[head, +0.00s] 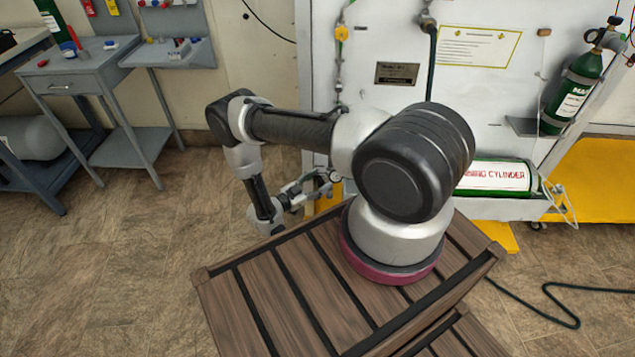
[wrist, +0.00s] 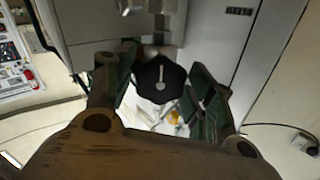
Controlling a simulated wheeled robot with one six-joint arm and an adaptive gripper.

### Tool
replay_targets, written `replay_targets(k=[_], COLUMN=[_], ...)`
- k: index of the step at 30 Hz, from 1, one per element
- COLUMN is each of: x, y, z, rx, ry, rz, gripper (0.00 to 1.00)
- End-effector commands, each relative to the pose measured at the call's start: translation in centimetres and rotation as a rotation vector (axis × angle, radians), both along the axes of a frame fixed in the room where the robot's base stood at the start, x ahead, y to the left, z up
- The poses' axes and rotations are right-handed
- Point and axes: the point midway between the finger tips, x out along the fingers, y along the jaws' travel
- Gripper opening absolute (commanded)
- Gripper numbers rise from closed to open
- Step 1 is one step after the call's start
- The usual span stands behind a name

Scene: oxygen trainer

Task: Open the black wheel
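The black wheel (wrist: 160,84) is in the upper middle of the wrist view, a dark lobed knob with a light slot and a round centre. It sits below a metal valve fitting (wrist: 158,30). My gripper (wrist: 164,78) is open, with one dark green-padded finger on each side of the wheel. Gaps seem to show between the pads and the wheel; I cannot tell whether the wheel lies at the same depth as the fingertips. In the head view my gripper (head: 328,182) is beside the white panel, and I cannot make out the wheel there.
The white panel (head: 400,120) stands behind my arm. A green cylinder (head: 490,177) lies at its base, and another green cylinder (head: 572,95) stands at the right. A grey workbench (head: 75,70) is at the left. The tiled floor (head: 110,260) at the left front is clear.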

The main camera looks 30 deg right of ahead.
Motion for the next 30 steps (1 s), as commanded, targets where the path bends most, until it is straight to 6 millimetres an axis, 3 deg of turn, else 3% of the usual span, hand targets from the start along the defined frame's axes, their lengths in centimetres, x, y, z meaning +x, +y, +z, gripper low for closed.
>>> replay_targets(k=[10, 14, 24, 30], x=[0.0, 0.0, -1.0, -1.5], y=[0.0, 1.0, 8.2, 11.1], z=[0.1, 0.1, 0.0, 0.0], rx=[-0.001, -0.001, -0.001, -0.001], ry=[-0.002, -0.003, -0.003, -0.003], rz=[-0.001, 0.003, 0.005, 0.001], gripper=[0.66, 0.66, 0.66, 0.66])
